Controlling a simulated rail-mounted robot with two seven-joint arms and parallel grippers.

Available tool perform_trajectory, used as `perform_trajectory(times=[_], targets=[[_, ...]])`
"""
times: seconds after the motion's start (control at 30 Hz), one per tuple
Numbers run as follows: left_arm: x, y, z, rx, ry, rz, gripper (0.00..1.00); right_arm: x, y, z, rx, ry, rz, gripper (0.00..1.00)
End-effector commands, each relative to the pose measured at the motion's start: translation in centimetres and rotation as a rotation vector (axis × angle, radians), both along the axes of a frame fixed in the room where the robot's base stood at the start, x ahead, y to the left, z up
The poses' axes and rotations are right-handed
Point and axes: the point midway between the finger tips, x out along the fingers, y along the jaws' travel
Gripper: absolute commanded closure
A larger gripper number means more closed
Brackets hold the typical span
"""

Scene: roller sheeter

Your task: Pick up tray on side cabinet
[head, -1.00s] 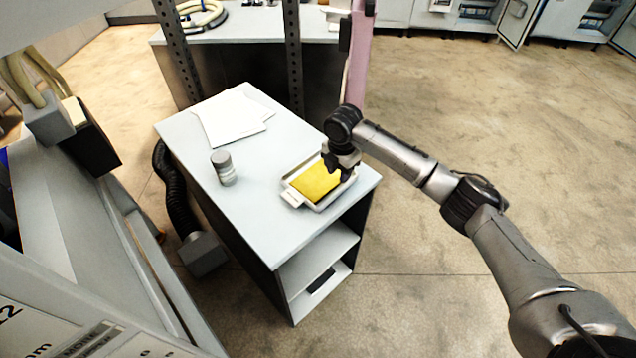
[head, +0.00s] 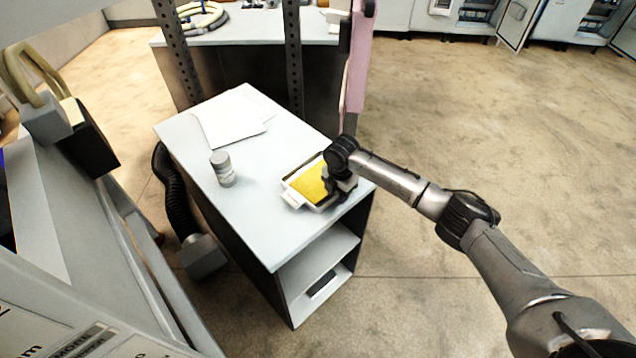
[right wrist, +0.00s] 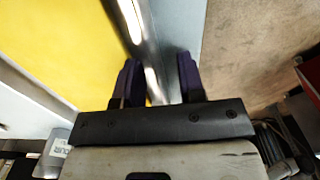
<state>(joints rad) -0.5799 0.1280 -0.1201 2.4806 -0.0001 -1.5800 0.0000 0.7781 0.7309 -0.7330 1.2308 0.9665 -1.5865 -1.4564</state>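The tray (head: 293,199) is a shallow pale metal tray with a yellow sheet or filling (head: 309,184). It lies on the side cabinet (head: 240,215), near the right end of its top. My right gripper (head: 338,188) is down at the tray's right side and hides that part of it. In the right wrist view, the fingers of my right gripper (right wrist: 158,78) stand apart on either side of the tray's shiny rim (right wrist: 141,35). A gap shows between the fingers and the rim, so the gripper looks open. My left gripper is not in view.
A grey-lidded jar (head: 223,170) and white paper sheets (head: 232,118) stand and lie on the cabinet top, left of and behind the tray. A perforated post (head: 292,60) rises behind the cabinet. The floor at right is clear.

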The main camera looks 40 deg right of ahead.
Motion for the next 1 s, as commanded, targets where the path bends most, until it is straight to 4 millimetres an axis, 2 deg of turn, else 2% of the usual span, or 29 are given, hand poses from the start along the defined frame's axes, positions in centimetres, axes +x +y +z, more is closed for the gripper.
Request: perform_trajectory(times=[0.2, 0.57, 1.0], targets=[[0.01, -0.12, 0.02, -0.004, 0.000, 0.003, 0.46, 0.01, -0.01, -0.04, 0.000, -0.001, 0.000, 0.65], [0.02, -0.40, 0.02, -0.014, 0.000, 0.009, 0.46, 0.01, -0.01, 0.00, 0.000, -0.001, 0.000, 0.99], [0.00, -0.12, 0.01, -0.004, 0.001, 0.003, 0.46, 0.09, -0.01, 0.14, 0.001, -0.004, 0.000, 1.00]])
